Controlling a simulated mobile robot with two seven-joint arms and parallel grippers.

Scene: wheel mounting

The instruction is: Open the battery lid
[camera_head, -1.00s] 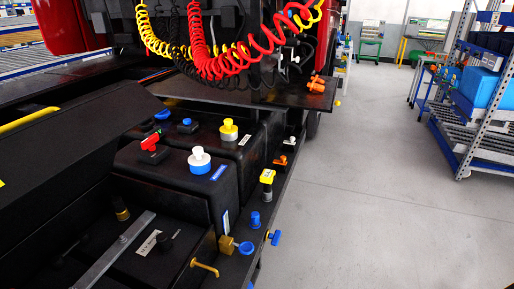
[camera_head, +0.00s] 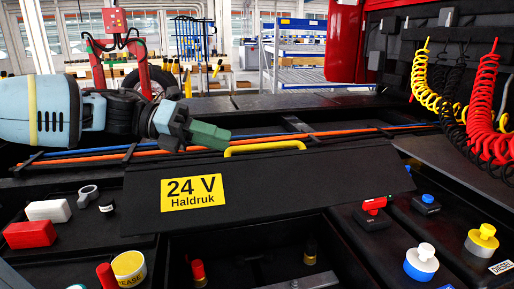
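The black battery lid (camera_head: 330,180) lies slanted in the middle of the head view, with a yellow "24 V Haldruk" label (camera_head: 193,192). A yellow handle (camera_head: 265,147) runs along its far edge. My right gripper is out of view.
Blue and orange cables (camera_head: 130,153) run behind the lid. Red and white blocks (camera_head: 30,233) stand at left. A white-and-blue cap (camera_head: 421,262), a yellow-topped cap (camera_head: 482,240) and a red valve (camera_head: 374,205) stand at right. Coiled hoses (camera_head: 485,110) hang at upper right.

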